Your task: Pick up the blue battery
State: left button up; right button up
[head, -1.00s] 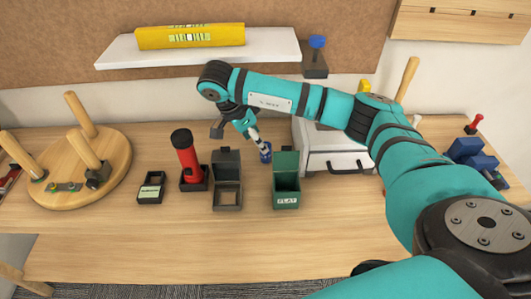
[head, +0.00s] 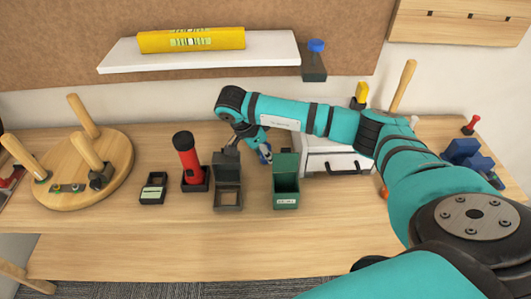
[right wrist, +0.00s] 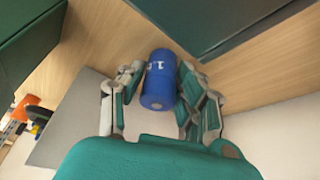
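The blue battery (head: 265,153) is a small cylinder behind the dark and green open boxes in the head view. My left gripper is not in view.
A dark lidded box (head: 228,198) and a green box (head: 286,200) stand in front of the battery. A red flashlight (head: 189,165) is to the left, and a white drawer unit (head: 334,162) to the right. The table front is clear.

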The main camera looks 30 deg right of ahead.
grip_shut()
